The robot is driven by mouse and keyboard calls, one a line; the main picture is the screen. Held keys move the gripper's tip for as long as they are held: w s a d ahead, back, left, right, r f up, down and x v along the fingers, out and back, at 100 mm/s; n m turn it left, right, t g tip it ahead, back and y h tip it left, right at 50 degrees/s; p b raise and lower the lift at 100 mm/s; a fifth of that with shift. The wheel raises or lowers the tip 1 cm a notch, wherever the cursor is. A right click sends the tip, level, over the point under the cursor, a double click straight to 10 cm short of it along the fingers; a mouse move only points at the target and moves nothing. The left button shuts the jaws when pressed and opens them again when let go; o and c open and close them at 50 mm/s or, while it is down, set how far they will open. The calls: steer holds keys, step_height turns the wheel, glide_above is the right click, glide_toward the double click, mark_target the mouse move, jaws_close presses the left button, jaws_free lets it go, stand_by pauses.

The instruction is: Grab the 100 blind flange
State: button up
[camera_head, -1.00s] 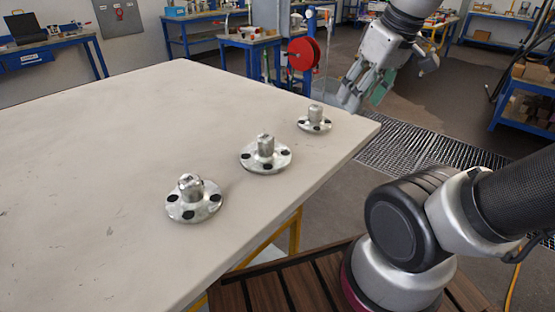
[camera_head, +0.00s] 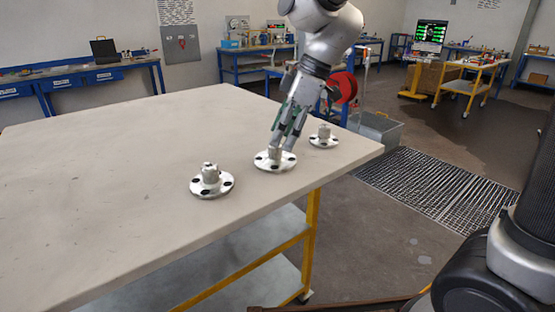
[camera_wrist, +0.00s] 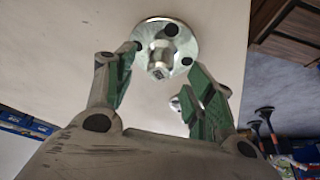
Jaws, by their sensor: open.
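Three round metal flanges with dark bolt holes and an upright central stub stand along the table's right side. They are a near flange (camera_head: 211,184), a middle flange (camera_head: 262,162) and a far flange (camera_head: 323,140). I see no size marking, so I cannot tell which is the 100 blind flange. My gripper (camera_head: 285,143) is open, pointing down at the middle flange, its fingers by the stub. In the wrist view, one flange (camera_wrist: 165,47) lies just ahead of the fingertips (camera_wrist: 164,62). Another shows partly beside the right finger. I cannot tell whether the fingers touch metal.
The pale tabletop (camera_head: 110,190) is clear to the left of the flanges. Its right edge runs close by them. Behind it are a red reel (camera_head: 344,88), a grey bin (camera_head: 377,129) and blue workbenches (camera_head: 85,80). A floor grating (camera_head: 440,190) lies to the right.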

mark_target(275, 153)
steer(key=x, duration=0.4)
steer(key=shift+a, duration=0.2)
jaws_close()
